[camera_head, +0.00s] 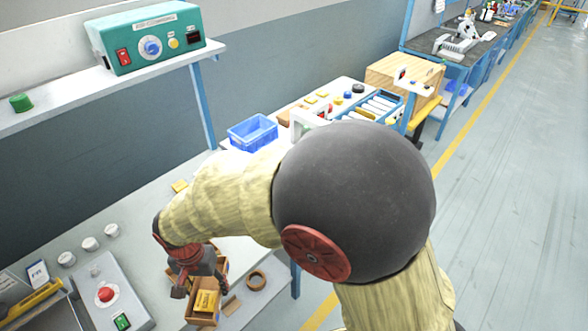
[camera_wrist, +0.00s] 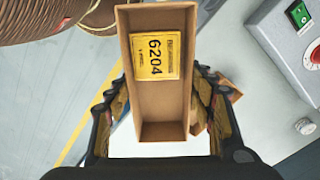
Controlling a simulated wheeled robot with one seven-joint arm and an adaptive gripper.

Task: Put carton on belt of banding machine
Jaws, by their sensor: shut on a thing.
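The carton (camera_head: 201,316) is a small open-topped brown cardboard box with a yellow box marked 6204 inside. In the wrist view the carton (camera_wrist: 160,118) stands between the two fingers of my gripper (camera_wrist: 160,100), which is shut on it. In the head view my gripper (camera_head: 197,280) is at the bottom, over the near bench, with the carton beside it. I cannot tell whether the carton touches the bench. The banding machine and its belt are not clearly identifiable; a white arch-shaped frame (camera_head: 303,122) stands further back, partly hidden by my arm.
A control box with a red button (camera_head: 106,294) is at left. The floor at right is clear.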

